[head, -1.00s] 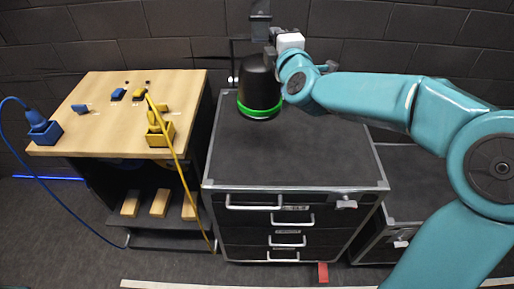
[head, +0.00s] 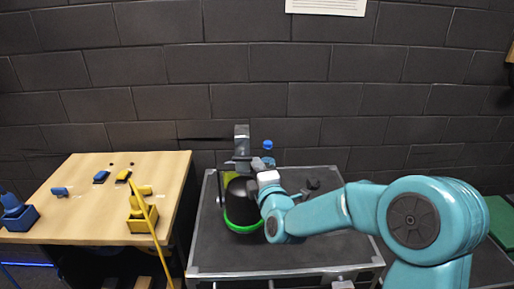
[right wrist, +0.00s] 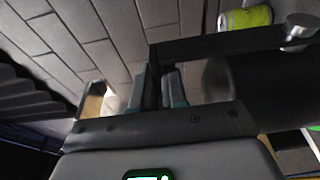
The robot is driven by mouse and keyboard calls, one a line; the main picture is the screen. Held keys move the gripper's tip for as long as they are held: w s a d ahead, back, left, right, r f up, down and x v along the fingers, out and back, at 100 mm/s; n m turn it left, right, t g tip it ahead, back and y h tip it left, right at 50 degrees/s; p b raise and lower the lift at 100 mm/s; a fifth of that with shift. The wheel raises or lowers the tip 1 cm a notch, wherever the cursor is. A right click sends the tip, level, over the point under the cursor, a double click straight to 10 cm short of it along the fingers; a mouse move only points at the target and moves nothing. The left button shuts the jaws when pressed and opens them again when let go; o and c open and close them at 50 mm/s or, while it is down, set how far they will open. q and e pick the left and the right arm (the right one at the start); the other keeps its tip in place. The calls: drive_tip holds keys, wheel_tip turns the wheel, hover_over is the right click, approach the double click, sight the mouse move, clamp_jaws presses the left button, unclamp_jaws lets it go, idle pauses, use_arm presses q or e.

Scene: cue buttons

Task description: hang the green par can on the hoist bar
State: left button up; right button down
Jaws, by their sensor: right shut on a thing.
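The green par can (head: 241,207) is a black can with a bright green ring at its lower rim. It hangs from a dark yoke with a grey clamp (head: 242,140) on top, over the black case. My right gripper (head: 243,166) is at the yoke, shut on the par can's fitting. In the right wrist view the fingers (right wrist: 160,85) close on a dark bar, with the black can body (right wrist: 258,85) to the right. I cannot tell whether the can touches the case. I do not make out the hoist bar. My left gripper is not in view.
The black case (head: 310,250) has bare room on its top. Behind the par can are a yellow-green item (head: 230,180) and a blue-capped bottle (head: 268,150). A wooden table (head: 90,215) at left holds blue and yellow plugs and a yellow cable (head: 152,232). A block wall is behind.

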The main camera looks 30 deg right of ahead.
sight(244, 181)
drive_tip(key=shift+s+a+f, duration=0.1)
drive_tip(key=shift+s+f, duration=0.15)
drive_tip(key=shift+f, duration=0.75)
drive_tip(key=f, duration=0.3)
drive_tip(key=shift+w+f, duration=0.2)
drive_tip(key=shift+s+f, duration=0.15)
drive_tip(key=shift+f, duration=0.15)
drive_tip(key=shift+f, duration=0.2)
drive_tip(key=c, duration=1.3)
unclamp_jaws()
drive_tip(key=shift+f, duration=0.1)
drive_tip(key=shift+o, duration=0.7)
